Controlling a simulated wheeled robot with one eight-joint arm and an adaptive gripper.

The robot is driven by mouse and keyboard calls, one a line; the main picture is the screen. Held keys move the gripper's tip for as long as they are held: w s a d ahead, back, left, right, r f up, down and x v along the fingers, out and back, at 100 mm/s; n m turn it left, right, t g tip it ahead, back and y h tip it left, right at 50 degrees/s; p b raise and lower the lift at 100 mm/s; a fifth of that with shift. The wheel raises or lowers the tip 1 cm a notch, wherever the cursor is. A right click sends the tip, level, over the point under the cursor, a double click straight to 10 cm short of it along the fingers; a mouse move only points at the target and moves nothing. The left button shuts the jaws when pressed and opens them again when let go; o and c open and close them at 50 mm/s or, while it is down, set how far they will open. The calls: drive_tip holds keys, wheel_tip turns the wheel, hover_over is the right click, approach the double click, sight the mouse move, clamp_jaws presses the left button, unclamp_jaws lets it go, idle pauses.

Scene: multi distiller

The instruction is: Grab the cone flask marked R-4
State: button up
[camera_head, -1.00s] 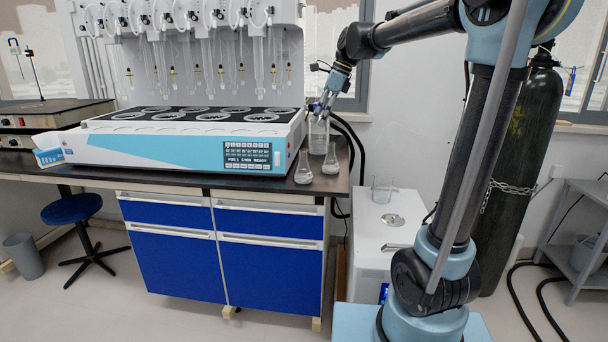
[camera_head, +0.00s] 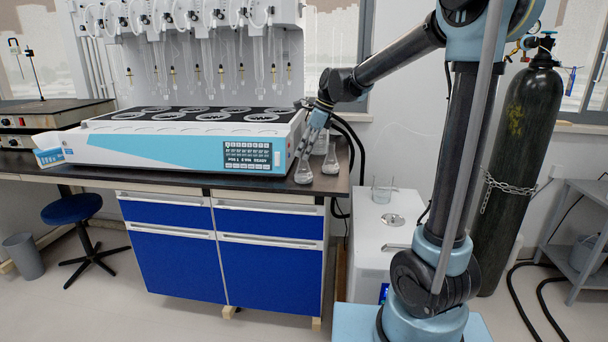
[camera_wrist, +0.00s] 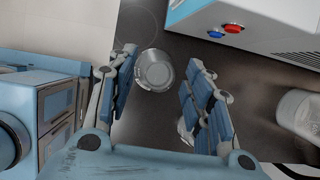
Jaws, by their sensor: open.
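A clear cone flask (camera_head: 303,175) stands upright near the front right of the dark bench. My gripper (camera_head: 307,150) is over its upper part, pointing down, and hides its neck. In the wrist view a round clear flask (camera_wrist: 155,72) shows between the spread fingers of my gripper (camera_wrist: 162,62), nearer the left finger; the gripper is open and nothing is gripped. A second cone flask (camera_head: 331,161) stands just to the right in the head view. No R-4 marking is readable on either flask.
A larger clear vessel (camera_head: 319,140) stands behind the flasks, partly hidden by my arm. A white and blue distiller (camera_head: 190,148) fills the bench to the left. The bench's right edge is close; a white box with a beaker (camera_head: 382,193) stands beyond it.

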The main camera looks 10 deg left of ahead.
drive_tip(key=shift+x, duration=0.9)
clamp_jaws()
drive_tip(key=shift+r, duration=0.25)
